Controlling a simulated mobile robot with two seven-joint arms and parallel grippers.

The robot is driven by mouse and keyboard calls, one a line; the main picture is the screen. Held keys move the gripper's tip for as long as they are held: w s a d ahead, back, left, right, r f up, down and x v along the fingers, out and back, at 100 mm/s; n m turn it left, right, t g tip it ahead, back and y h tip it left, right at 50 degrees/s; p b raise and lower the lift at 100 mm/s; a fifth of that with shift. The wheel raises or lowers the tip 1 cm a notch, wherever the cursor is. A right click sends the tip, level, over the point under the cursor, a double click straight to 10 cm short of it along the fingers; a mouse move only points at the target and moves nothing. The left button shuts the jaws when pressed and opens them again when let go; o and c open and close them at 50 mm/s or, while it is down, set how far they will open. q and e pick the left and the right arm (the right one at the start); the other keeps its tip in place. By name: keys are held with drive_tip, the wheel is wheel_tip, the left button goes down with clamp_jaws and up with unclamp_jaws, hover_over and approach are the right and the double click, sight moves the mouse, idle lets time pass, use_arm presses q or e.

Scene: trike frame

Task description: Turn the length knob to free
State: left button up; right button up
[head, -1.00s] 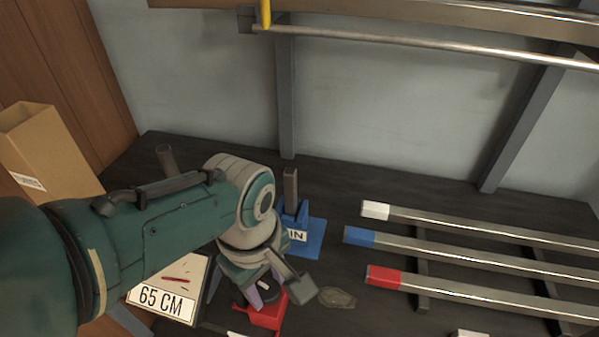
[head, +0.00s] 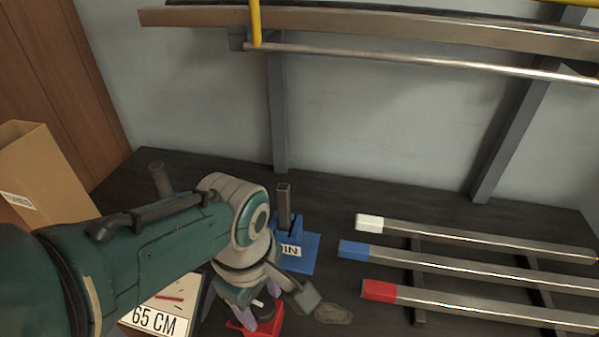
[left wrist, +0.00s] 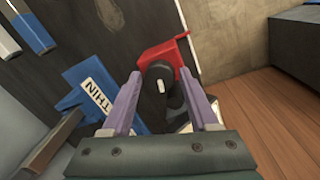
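The length knob (left wrist: 159,80) is a dark round knob with a white mark, set at a red fixture (left wrist: 160,52). The red fixture also shows in the head view (head: 237,327), partly hidden behind my gripper. My left gripper (left wrist: 160,76) has its two purple fingers apart, one on each side of the knob. Narrow gaps seem to show between fingers and knob. In the head view the left gripper (head: 258,318) points down over the red fixture. A sign reading 65 CM (head: 155,318) stands left of it. My right gripper does not show.
A blue fixture labelled THIN (left wrist: 88,95) stands close beside the left gripper; it also shows in the head view (head: 300,255). Metal bars with white (head: 369,222), blue (head: 353,249) and red (head: 378,290) ends lie at right. A cardboard box (head: 45,175) stands at left.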

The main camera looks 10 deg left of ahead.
sight(260, 310)
use_arm(q)
drive_tip(key=shift+o, duration=1.1)
wheel_tip(260, 310, up, 10)
drive_tip(key=p, duration=0.7)
drive_tip(key=shift+s+p, duration=0.35)
drive_tip(key=shift+a, duration=0.15)
